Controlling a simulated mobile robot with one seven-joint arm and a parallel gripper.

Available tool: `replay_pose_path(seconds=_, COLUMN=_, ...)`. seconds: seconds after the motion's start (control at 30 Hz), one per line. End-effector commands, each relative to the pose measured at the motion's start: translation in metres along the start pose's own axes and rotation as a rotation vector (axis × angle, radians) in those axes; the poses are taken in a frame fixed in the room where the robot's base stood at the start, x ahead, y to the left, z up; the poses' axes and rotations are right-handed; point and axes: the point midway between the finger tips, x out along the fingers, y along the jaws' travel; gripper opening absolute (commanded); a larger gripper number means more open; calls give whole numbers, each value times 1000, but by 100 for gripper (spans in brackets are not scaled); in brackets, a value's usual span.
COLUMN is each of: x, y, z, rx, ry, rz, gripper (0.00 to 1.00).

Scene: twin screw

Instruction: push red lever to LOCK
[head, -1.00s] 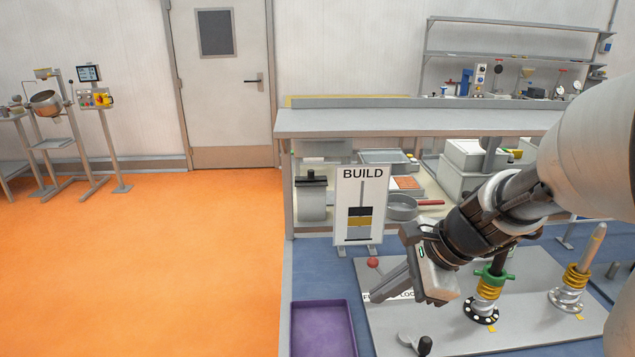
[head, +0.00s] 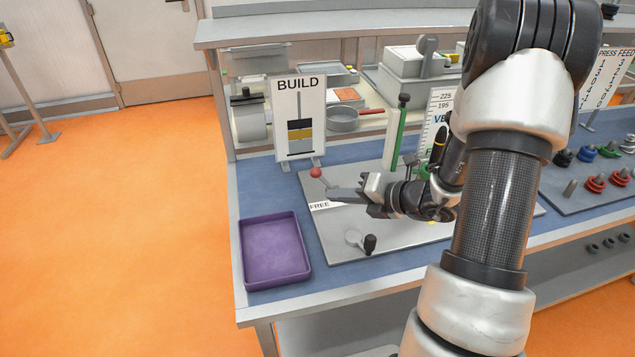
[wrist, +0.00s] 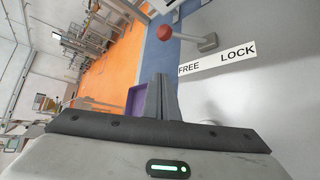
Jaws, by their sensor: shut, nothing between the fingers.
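The red lever (head: 315,172) has a round red knob on a thin grey arm, near the back left of the grey plate. In the wrist view its knob (wrist: 165,32) is at the upper middle. The arm runs right to a grey pivot, so the knob lies on the FREE side of the white FREE/LOCK label (wrist: 215,61). My gripper (head: 332,194) is shut and empty, with its fingers just in front of and right of the knob. In the wrist view the shut fingertips (wrist: 162,78) point toward the lever, apart from the knob. In the head view my gripper hides the LOCK word.
A purple tray (head: 275,250) lies left of the grey plate (head: 400,238). A small black-knobbed crank (head: 369,244) stands at the plate's front. The BUILD sign (head: 300,118) is behind the lever. A green post (head: 396,135) rises behind my gripper.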

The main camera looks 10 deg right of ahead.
Motion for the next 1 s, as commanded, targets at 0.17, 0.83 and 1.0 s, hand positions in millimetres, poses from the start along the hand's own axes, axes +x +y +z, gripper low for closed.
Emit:
replay_pose_path(seconds=0.17, x=7, y=0, z=-1, rx=-3, ry=3, rz=1, gripper=0)
replay_pose_path(seconds=0.83, x=91, y=2, z=26, rx=-7, ry=0, rz=-1, gripper=0)
replay_pose_path(seconds=1.0, x=88, y=1, z=36, rx=-5, ry=1, rz=0, gripper=0)
